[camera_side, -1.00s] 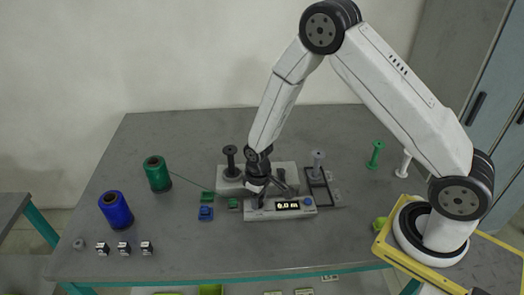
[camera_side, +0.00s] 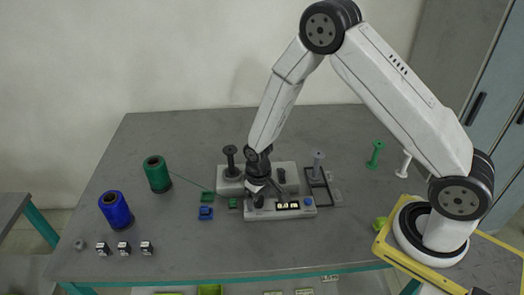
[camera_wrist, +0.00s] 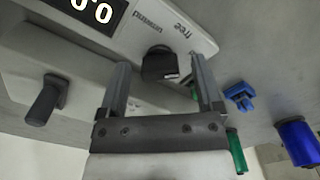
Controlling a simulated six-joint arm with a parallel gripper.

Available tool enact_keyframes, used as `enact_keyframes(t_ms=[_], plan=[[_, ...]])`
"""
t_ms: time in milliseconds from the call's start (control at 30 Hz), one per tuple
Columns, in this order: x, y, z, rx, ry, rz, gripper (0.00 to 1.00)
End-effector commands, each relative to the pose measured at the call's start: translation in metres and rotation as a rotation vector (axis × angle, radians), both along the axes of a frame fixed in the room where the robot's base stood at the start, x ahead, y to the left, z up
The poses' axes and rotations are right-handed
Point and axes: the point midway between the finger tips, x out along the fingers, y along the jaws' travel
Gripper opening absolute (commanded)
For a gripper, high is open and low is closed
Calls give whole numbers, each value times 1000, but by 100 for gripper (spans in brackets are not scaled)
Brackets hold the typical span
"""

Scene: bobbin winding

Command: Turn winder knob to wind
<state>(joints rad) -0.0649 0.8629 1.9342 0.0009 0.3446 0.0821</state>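The winder (camera_side: 290,213) is a light grey machine in the middle of the table, with a lit display (camera_side: 287,205) that reads zero. Its black winder knob (camera_wrist: 160,64) shows in the wrist view beside printed lettering that includes "free". My gripper (camera_wrist: 162,72) points at the winder panel, with its two fingers apart and the knob between their tips in that view. I cannot tell whether a finger touches the knob. In the side view my gripper (camera_side: 257,196) hides the knob.
A green thread spool (camera_side: 157,174) stands at left, its thread running to a small green clip (camera_side: 207,196). A blue spool (camera_side: 116,210) and a blue clip (camera_side: 206,213) are nearby. A dark lever (camera_wrist: 44,101) rises from the winder. Green and white bobbins stand at right.

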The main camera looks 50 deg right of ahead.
Motion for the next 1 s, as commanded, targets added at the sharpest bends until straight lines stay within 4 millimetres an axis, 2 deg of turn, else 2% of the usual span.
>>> enact_keyframes(t_ms=[333, 533, 1000], plan=[[0, 0, 0, 0, 0, 2, 85], [0, 0, 7, 0, 0, 3, 85], [1, 0, 54, 0, -3, 2, 85]])
